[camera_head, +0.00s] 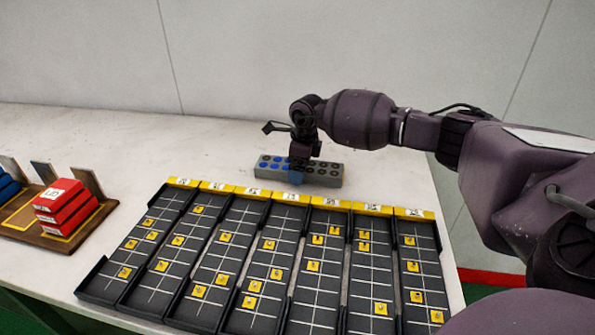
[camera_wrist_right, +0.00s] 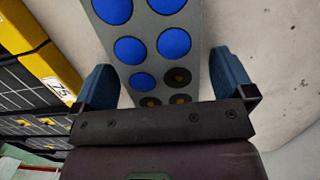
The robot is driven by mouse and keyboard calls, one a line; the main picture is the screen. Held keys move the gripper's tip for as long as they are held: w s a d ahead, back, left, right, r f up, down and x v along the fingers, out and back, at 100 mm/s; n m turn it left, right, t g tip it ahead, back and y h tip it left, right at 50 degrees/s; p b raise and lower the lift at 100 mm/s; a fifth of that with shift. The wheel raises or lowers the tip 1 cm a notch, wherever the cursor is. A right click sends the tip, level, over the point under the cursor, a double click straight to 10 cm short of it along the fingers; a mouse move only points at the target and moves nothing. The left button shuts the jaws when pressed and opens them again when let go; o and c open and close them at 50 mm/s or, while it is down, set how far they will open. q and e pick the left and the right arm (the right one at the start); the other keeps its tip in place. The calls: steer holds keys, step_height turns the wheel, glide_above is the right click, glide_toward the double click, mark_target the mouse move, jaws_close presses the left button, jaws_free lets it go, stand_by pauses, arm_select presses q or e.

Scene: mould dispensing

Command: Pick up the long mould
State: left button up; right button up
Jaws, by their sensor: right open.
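The long mould (camera_head: 326,175) is a grey block with two rows of round cavities, lying on the table behind the black trays. Several cavities at its left part are blue, and those at its right look dark. My right gripper (camera_head: 298,178) points down over the middle of the mould and hides part of it. In the right wrist view the mould (camera_wrist_right: 152,50) runs between the two open blue fingers (camera_wrist_right: 167,85), one on each side, with gaps showing. I cannot tell how far the fingertips reach down beside it. My left gripper is not in view.
Several black trays (camera_head: 205,260) with yellow number labels stand in a row in front of the mould. Red blocks (camera_head: 66,207) sit on a wooden stand (camera_head: 50,240) at the left. The white table (camera_head: 110,140) is clear left of the mould, and a wall stands behind.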

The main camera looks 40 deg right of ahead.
steer(key=shift+f, duration=0.3)
steer(key=shift+r, duration=0.1)
steer(key=c, duration=1.3)
steer(key=shift+r, duration=0.2)
